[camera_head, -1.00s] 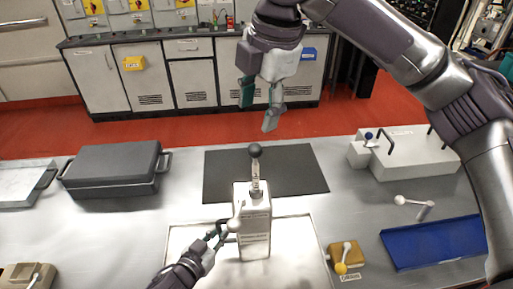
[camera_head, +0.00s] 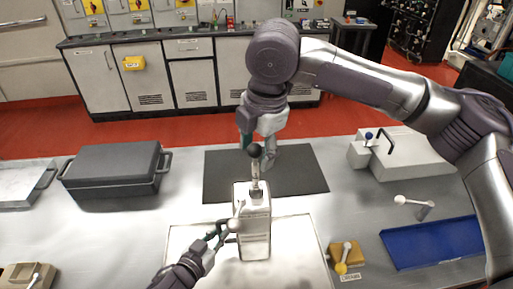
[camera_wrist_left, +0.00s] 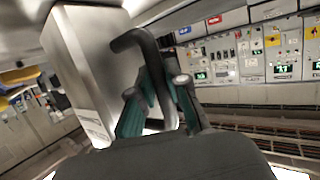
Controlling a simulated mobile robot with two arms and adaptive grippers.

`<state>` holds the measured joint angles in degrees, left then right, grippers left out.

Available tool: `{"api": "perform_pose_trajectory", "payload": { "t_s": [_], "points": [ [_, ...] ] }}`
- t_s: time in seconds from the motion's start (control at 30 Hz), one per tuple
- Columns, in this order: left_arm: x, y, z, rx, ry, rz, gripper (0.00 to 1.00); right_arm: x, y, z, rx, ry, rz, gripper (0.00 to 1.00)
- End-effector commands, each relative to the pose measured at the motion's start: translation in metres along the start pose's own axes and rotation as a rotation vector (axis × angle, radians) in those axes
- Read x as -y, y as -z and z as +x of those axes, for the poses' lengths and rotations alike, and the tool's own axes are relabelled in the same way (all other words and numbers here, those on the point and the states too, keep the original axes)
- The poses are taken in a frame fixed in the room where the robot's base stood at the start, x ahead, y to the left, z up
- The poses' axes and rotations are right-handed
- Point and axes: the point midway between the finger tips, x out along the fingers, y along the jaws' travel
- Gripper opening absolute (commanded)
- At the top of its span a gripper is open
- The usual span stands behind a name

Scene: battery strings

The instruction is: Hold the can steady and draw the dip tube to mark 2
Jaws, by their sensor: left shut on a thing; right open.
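The can (camera_head: 255,228) is a pale upright box standing on a light tray in the middle of the table. The dip tube (camera_head: 256,183) stands up from its top and carries a black ball knob (camera_head: 255,150). In the left wrist view, the green-padded fingers (camera_wrist_left: 160,112) are on the bent handle (camera_wrist_left: 150,60) beside the silver can (camera_wrist_left: 95,60). My right gripper (camera_head: 256,141) is open, pointing down close to the knob. Whether it touches the knob I cannot tell. Tube marks are unreadable.
A black mat (camera_head: 305,172) lies behind the can. A dark lidded case (camera_head: 112,175) is at left and a grey box with a handle (camera_head: 410,160) at right. A yellow block with a lever (camera_head: 345,257) and a blue tray (camera_head: 435,243) lie front right.

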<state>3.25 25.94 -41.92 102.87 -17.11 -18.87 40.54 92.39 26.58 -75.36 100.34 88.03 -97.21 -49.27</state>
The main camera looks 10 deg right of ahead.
Motion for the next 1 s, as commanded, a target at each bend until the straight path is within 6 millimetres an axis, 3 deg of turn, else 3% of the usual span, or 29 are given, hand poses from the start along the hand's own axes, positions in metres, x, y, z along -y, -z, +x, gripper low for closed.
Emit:
{"api": "perform_pose_trajectory", "payload": {
  "t_s": [0.03,0.23,0.6,1.0],
  "points": [
    [0.0013,-0.0076,-0.0004,0.016,0.005,0.003,0.0,0.0001,0.0,0.0014,0.0,0.0,0.0,0.57],
    [0.0013,-0.0075,-0.0004,0.016,0.005,0.003,0.0,0.0001,0.0001,0.0014,-0.001,0.0,0.0,0.57],
    [0.0015,-0.0075,-0.0004,0.016,0.005,0.003,0.0,0.0003,0.0003,0.0014,-0.001,0.001,0.0,0.0],
    [0.0018,-0.0074,-0.0004,0.016,0.006,0.003,0.0,0.0018,0.0015,0.0083,-0.003,0.003,-0.003,0.0]
  ]
}}
